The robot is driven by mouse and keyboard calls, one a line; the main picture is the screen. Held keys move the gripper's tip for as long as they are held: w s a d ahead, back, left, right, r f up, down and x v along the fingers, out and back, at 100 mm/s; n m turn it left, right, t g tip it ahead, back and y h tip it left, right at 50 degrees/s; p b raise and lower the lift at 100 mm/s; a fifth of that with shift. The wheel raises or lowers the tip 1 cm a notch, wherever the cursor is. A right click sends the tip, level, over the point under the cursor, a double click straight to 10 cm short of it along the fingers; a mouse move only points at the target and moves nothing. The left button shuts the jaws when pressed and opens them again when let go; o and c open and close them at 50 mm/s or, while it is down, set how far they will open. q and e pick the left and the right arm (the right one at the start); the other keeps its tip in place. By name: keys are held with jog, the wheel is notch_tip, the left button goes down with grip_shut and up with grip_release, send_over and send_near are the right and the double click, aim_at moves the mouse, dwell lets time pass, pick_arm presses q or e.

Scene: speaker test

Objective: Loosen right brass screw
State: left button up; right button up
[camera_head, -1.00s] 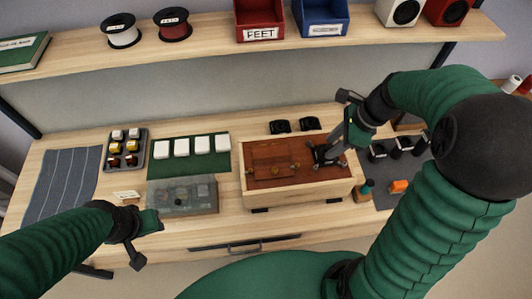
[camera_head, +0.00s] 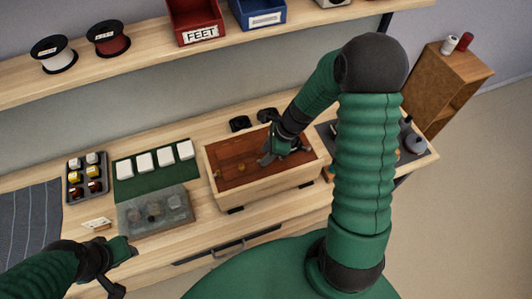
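A light wood box (camera_head: 268,183) with a reddish-brown top panel (camera_head: 232,174) stands on the bench. A small brass spot, perhaps a screw, (camera_head: 242,167) shows on the panel left of my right gripper. My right gripper (camera_head: 276,157) is low over the right part of the panel, pointing down. Its fingers are dark and partly overlap, so I cannot tell their opening or whether they touch anything. The right brass screw is not clearly visible; the gripper may hide it. My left gripper (camera_head: 124,268) is at lower left in front of the bench, fingers apart and empty.
A clear-lidded case (camera_head: 152,226) sits left of the box. Behind it are a green mat (camera_head: 128,185) with white blocks and a dark tray (camera_head: 72,196) of small parts. Two black pieces (camera_head: 240,123) lie behind the box. A shelf (camera_head: 130,70) with spools and bins runs above.

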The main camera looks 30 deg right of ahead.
jog(key=shift+f, duration=0.1)
grip_shut()
